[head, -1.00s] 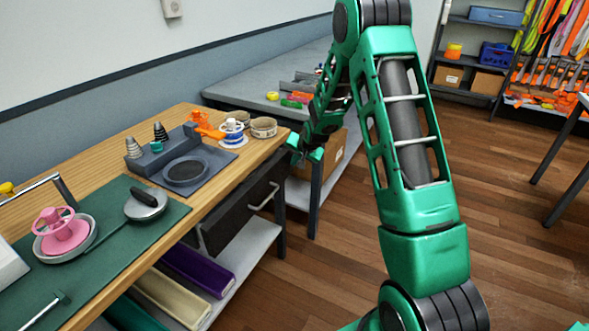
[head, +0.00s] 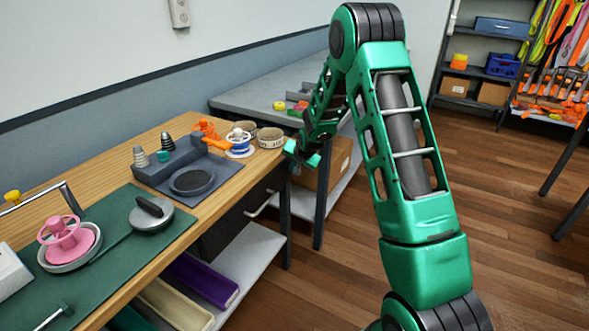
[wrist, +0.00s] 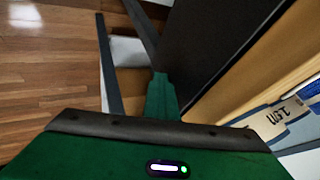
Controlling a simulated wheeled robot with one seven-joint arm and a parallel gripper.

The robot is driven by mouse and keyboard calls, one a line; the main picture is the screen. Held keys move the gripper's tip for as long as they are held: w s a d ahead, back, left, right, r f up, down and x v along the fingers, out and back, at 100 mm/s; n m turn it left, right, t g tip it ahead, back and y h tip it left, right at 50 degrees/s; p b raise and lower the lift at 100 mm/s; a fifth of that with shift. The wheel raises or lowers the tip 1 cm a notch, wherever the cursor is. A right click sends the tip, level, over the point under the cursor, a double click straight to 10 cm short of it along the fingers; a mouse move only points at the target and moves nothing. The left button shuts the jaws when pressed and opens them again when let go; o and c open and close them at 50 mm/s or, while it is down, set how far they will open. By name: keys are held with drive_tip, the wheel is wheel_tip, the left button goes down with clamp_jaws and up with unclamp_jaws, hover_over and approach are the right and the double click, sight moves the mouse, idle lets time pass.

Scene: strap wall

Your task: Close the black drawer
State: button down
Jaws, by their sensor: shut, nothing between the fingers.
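The black drawer (head: 238,215) is under the wooden bench top, with a pale bar handle (head: 263,205) on its front. How far it stands out is hard to tell in the head view. My gripper (head: 302,157) is at the bench's far right corner, beyond the handle. In the wrist view my shut, empty fingers (wrist: 160,82) point along a dark panel (wrist: 215,45), probably the drawer front. The fingers are close beside its lower left edge; whether they touch it is unclear.
The wooden bench (head: 110,150) holds a green mat, a grey tray, cones and tins near its edge. A shelf (head: 245,265) with coloured bins lies below. A bench leg (head: 285,225) stands near my gripper. Open wooden floor (head: 400,200) lies to the right.

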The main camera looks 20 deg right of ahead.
drive_tip(key=s+d+r+n+g+h, duration=0.1)
drive_tip(key=s+d+r, duration=0.1)
drive_tip(key=s+r, duration=0.65)
drive_tip(key=s+d+r+g, duration=0.1)
drive_tip(key=s+d+r, duration=0.3)
drive_tip(key=s, duration=0.8)
drive_tip(key=s+a+r+g, duration=0.1)
drive_tip(key=s+r, duration=0.1)
drive_tip(key=s, duration=0.9)
drive_tip(key=s+a+r+n+g+y, duration=0.1)
drive_tip(key=s+a+r+g, duration=0.1)
drive_tip(key=s, duration=1)
drive_tip(key=s+a+r+n+g, duration=0.1)
drive_tip(key=s+r+g, duration=0.1)
drive_tip(key=s, duration=1)
drive_tip(key=shift+s+a+r+y, duration=0.2)
drive_tip(key=shift+r+y, duration=0.1)
drive_tip(key=shift+r, duration=0.55)
drive_tip(key=shift+g, duration=0.3)
drive_tip(key=shift+w+f, duration=0.25)
drive_tip(key=shift+w, duration=0.4)
